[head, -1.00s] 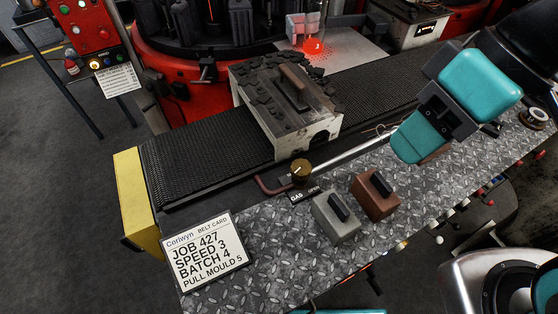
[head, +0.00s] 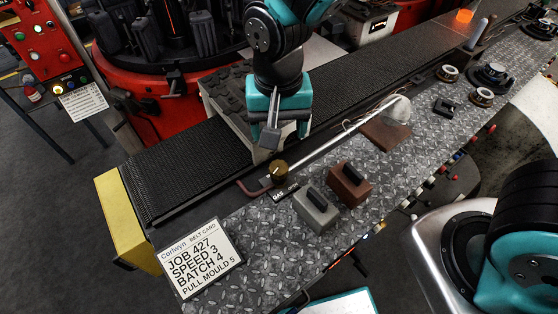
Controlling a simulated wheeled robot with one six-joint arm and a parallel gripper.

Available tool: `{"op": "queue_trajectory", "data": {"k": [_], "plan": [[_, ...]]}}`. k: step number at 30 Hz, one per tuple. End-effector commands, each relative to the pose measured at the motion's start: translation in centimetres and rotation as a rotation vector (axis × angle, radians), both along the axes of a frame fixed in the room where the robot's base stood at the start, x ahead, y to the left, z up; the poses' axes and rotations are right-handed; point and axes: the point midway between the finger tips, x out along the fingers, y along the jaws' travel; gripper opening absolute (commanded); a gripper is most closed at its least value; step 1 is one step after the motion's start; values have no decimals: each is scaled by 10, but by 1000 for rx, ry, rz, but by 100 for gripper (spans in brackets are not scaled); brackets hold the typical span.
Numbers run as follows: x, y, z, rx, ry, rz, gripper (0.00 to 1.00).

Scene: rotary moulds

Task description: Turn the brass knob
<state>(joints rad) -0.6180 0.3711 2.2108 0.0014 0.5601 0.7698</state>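The small round brass knob (head: 279,172) sits at the near edge of the belt, where a copper-coloured bent pipe (head: 252,191) meets a long silver tube. A small dark "GAS" label (head: 285,192) lies just below it. My gripper (head: 286,134) hangs above and slightly behind the knob in the picture, pointing down, with clear space between them. Its teal jaws and grey fingers look apart, with nothing seen between them. My gripper and wrist cover much of the pale mould block (head: 228,100) on the belt.
Grey (head: 316,211) and brown (head: 349,184) handled blocks stand on the diamond-plate ledge, right of the knob. A white job card (head: 200,262) lies left.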

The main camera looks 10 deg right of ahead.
Motion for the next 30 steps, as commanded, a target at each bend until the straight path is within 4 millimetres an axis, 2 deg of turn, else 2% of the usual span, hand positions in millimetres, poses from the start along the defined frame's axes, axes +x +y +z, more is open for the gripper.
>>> {"op": "queue_trajectory", "data": {"k": [3,9,15,21,29,30], "plan": [[-1,-1,-28,-5,8,1,69],[-1,-1,-72,-3,6,1,69],[-1,0,-103,-2,3,2,69],[-1,0,-115,0,1,2,69],[0,0,-116,1,0,2,69],[0,0,-116,1,0,2,60]]}}
